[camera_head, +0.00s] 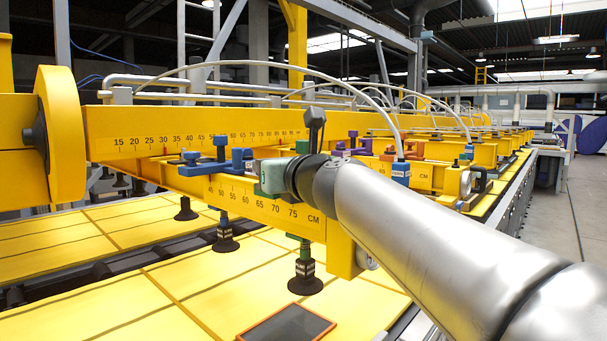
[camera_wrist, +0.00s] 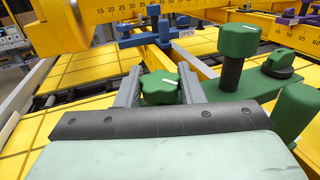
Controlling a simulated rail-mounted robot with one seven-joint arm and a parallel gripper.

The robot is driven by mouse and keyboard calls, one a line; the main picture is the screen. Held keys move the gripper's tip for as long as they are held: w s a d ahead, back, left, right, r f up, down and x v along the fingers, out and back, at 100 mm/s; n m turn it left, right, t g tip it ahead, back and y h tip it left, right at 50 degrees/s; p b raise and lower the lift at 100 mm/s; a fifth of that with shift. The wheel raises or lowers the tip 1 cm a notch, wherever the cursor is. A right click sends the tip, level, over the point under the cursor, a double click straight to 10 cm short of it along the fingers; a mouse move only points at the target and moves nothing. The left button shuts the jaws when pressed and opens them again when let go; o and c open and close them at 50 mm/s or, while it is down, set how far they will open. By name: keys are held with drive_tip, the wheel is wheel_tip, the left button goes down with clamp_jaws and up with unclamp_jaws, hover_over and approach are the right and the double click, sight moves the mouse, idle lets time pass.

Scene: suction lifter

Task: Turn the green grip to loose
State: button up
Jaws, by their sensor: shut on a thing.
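In the wrist view, a lobed green grip (camera_wrist: 160,90) with a white mark on top sits between the two grey fingers of my gripper (camera_wrist: 160,77). The fingers are shut on it from both sides. The white mark slants up to the right. The lower part of the grip is hidden behind my gripper's dark edge. In the head view, my gripper (camera_head: 258,175) is at the yellow beam, and its own body and arm hide the held grip. I cannot read any loose label beside it.
A tall green knob on a black post (camera_wrist: 235,75) and a green knob with a pointer (camera_wrist: 283,61) stand to the right. A blue clamp (camera_wrist: 152,38) lies beyond. A yellow scaled beam (camera_head: 270,208) carries suction cups (camera_head: 305,285). A dark tablet (camera_head: 288,326) lies below.

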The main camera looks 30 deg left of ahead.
drive_tip(key=shift+g, duration=0.4)
drive_tip(key=o, duration=1)
drive_tip(key=shift+n, duration=0.3)
drive_tip(key=v, duration=0.5)
drive_tip(key=b+v, duration=0.1)
drive_tip(key=v, duration=0.5)
drive_tip(key=b+v, duration=0.1)
drive_tip(key=v, duration=0.5)
drive_tip(key=shift+s+d+f, duration=0.1)
drive_tip(key=shift+d+f, duration=0.15)
drive_tip(key=shift+f, duration=0.1)
